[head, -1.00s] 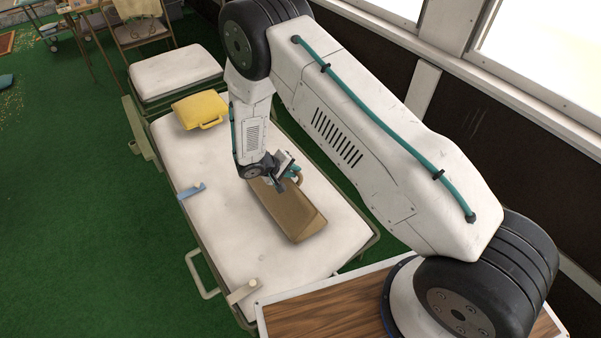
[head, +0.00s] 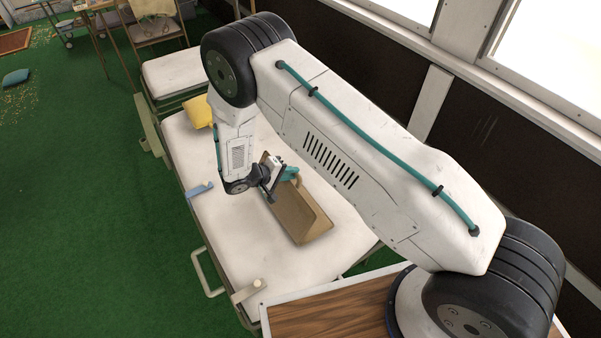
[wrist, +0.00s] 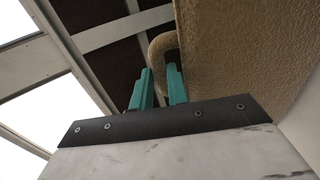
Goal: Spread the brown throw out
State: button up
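The brown throw (head: 297,222) lies on the white-topped cot (head: 240,248), right of its middle. Its right part stands up as a raised flap along the long side. My gripper (head: 289,174) is at this flap. In the wrist view the throw (wrist: 245,50) fills the upper right, with a tan loop (wrist: 160,42) at its edge. The teal fingers of my gripper (wrist: 160,78) are close together, one on each side of the loop's strand, and seem shut on it. The exact contact is partly hidden by the fingers.
A yellow folded piece (head: 197,110) lies at the cot's far end, partly behind my arm. A blue clip (head: 199,190) and a beige clip (head: 247,291) sit on the cot's left edge. A dark wall with windows (head: 535,55) runs along the right.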

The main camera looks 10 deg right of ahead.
jog(key=shift+o, duration=0.2)
jog(key=shift+o, duration=0.9)
jog(key=shift+s+a+r+g+y, duration=0.15)
jog(key=shift+a+y, duration=0.05)
jog(key=shift+a, duration=0.15)
jog(key=shift+s+a+r+g+y, duration=0.1)
jog(key=shift+a+g+y, duration=0.1)
jog(key=shift+a, duration=0.15)
jog(key=shift+s+a+r+y, duration=0.2)
jog(key=shift+s+a+y, duration=0.1)
jog(key=shift+a, duration=0.4)
jog(key=shift+s+a+r+y, duration=0.2)
jog(key=shift+a+y, duration=0.1)
jog(key=shift+a, duration=0.4)
jog(key=shift+f, duration=0.1)
jog(key=shift+s+a+r+g+y, duration=0.1)
jog(key=shift+s+a+y, duration=0.2)
jog(key=shift+a, duration=0.45)
jog(key=shift+s+a+r+g+y, duration=0.1)
jog(key=shift+s+a+g+y, duration=0.2)
jog(key=shift+a, duration=0.5)
jog(key=shift+s+a+t+y, duration=0.15)
jog(key=shift+a+y, duration=0.25)
jog(key=shift+a, duration=0.35)
jog(key=shift+c, duration=0.8)
